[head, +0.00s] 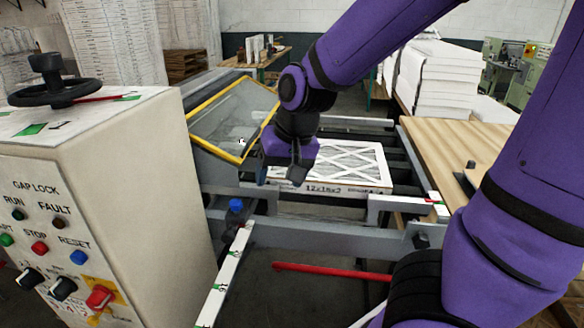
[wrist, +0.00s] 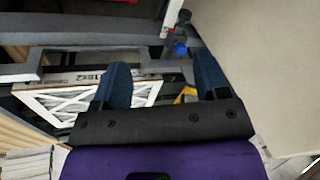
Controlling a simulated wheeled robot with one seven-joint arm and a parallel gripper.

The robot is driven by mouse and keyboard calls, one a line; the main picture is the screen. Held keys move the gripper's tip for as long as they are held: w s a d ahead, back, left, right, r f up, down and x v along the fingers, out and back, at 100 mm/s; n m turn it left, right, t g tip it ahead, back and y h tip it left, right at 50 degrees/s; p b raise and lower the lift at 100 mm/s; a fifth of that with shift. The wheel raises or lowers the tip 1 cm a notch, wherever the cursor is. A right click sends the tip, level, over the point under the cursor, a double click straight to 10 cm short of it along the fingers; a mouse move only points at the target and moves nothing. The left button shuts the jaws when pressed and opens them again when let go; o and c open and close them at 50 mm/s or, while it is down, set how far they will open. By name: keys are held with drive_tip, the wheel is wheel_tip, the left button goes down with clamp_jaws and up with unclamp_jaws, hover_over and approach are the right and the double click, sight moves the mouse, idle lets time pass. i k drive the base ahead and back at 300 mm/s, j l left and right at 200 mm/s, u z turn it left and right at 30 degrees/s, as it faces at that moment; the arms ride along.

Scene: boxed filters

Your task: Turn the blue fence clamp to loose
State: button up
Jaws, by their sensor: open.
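The blue fence clamp (head: 236,206) is a small blue knob on the grey rail, near the top of the white scale strip, left of the centre in the head view. In the wrist view the blue clamp (wrist: 181,49) shows beyond the fingertips, between them and a little nearer the right finger. My gripper (head: 281,178) is open and empty, above and behind the clamp, and apart from it. In the wrist view its two dark blue fingers (wrist: 163,75) point toward the rails. I cannot tell which way the clamp is turned.
A boxed filter (head: 345,168) lies on the rails beside my gripper. A yellow-framed clear guard (head: 232,118) tilts at its left. The control cabinet (head: 150,160) stands close at the left of the clamp. A red lever (head: 330,272) sticks out in front.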

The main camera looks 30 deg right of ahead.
sight(235, 206)
drive_tip(key=k+j+u, duration=0.1)
drive_tip(key=j+u, duration=0.15)
drive_tip(key=j, duration=1.6)
